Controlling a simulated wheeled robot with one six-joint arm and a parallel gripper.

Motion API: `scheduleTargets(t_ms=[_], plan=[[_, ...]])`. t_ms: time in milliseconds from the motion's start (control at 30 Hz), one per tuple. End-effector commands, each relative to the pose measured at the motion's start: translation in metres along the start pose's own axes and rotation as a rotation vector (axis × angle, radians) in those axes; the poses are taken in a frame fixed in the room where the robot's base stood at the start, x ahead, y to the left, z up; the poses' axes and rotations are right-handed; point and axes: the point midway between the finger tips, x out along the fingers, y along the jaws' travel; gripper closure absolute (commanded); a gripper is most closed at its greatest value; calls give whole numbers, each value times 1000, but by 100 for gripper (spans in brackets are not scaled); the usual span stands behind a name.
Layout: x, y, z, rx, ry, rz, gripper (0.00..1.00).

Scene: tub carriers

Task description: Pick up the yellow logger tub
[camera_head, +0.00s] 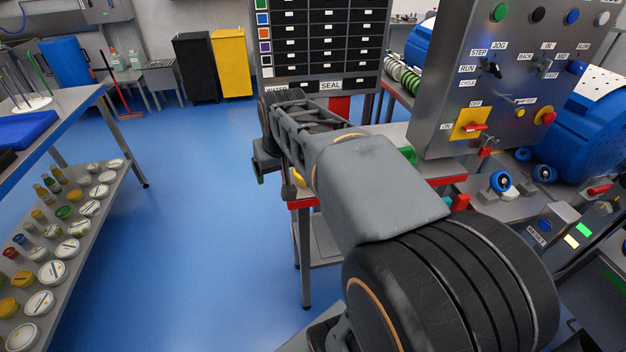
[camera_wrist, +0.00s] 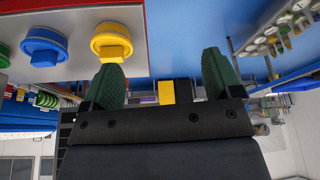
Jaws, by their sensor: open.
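The yellow logger tub (camera_wrist: 113,42), round with a raised block on its face, shows in the wrist view at the upper left, on a grey surface by a red edge. My gripper (camera_wrist: 163,78) is open and empty, its two green-padded fingers apart. The tub lies outside the finger gap, just past the left finger, which appears close to it; I cannot tell if they touch.
A blue tub (camera_wrist: 47,44) sits left of the yellow one, with a green one (camera_wrist: 4,52) at the frame edge. A grey control panel (camera_head: 520,70) stands right of my arm. A bench shelf (camera_head: 85,220) with several jars is at left. Blue floor between is clear.

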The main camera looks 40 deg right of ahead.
Motion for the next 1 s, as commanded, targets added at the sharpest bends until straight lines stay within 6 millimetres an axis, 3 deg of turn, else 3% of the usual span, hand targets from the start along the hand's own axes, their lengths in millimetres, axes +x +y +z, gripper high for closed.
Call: scheduleTargets(t_ms=[33,133,200,333,700,1000], plan=[[12,21,-14,47,3,18,11],[17,56,-38,117,13,46,1],[19,78,-50,154,20,62,0],[25,103,-62,195,25,79,0],[84,114,-68,203,27,82,0],[105,115,-69,202,30,82,0]])
